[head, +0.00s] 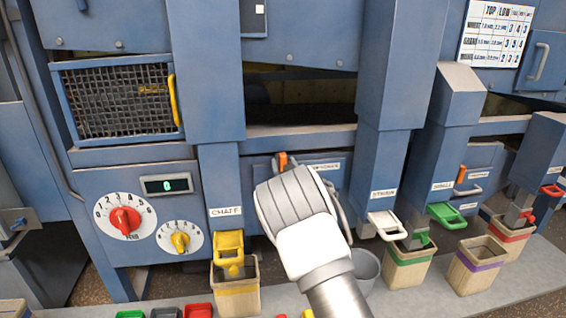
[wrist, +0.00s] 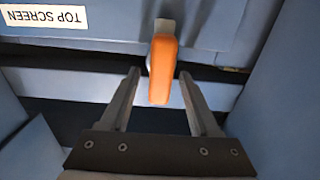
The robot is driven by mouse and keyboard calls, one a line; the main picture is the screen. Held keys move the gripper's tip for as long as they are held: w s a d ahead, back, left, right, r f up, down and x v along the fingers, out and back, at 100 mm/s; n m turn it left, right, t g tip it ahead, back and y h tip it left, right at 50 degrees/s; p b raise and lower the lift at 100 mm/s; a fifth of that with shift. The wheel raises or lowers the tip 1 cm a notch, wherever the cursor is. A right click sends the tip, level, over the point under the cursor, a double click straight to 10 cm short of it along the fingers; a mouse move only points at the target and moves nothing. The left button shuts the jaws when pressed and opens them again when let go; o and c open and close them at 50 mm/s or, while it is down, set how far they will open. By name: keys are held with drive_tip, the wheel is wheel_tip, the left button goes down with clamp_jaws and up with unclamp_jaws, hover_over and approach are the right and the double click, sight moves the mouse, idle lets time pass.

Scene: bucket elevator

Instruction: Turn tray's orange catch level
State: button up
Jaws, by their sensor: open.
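The orange catch (wrist: 162,68) is on the blue front of the tray (wrist: 215,25), which bears a "TOP SCREEN" label (wrist: 43,17) that reads upside down in the wrist view. The catch's long side runs up and down in that view, so it stands upright. My gripper (wrist: 160,75) is open, with one finger on each side of the catch and a gap to both. In the head view the catch (head: 282,160) shows above my wrist, which hides the fingers and much of the tray front (head: 258,168).
Blue posts stand left (head: 219,165) and right (head: 377,170) of the tray. A second orange catch (head: 461,174) is on another front at the right. Spouts with yellow, white and green handles and several buckets (head: 408,268) stand below.

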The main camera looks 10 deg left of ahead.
drive_tip(key=shift+w+a, duration=0.15)
drive_tip(key=shift+w, duration=0.3)
clamp_jaws()
